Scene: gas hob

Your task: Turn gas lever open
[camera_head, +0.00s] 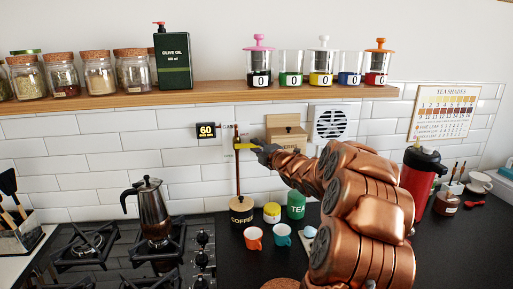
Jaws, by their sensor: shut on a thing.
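The yellow gas lever (243,146) sits on a thin reddish-brown vertical pipe (237,175) against the white tiled wall. It points to the right, roughly level, across the pipe. My gripper (260,148) reaches in from the right and is shut on the lever's right end. The fingertips are small in this view, and they hide part of the lever's end.
The gas hob (128,262) with a moka pot (150,207) stands at the lower left. A wooden shelf (215,92) with jars runs above.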

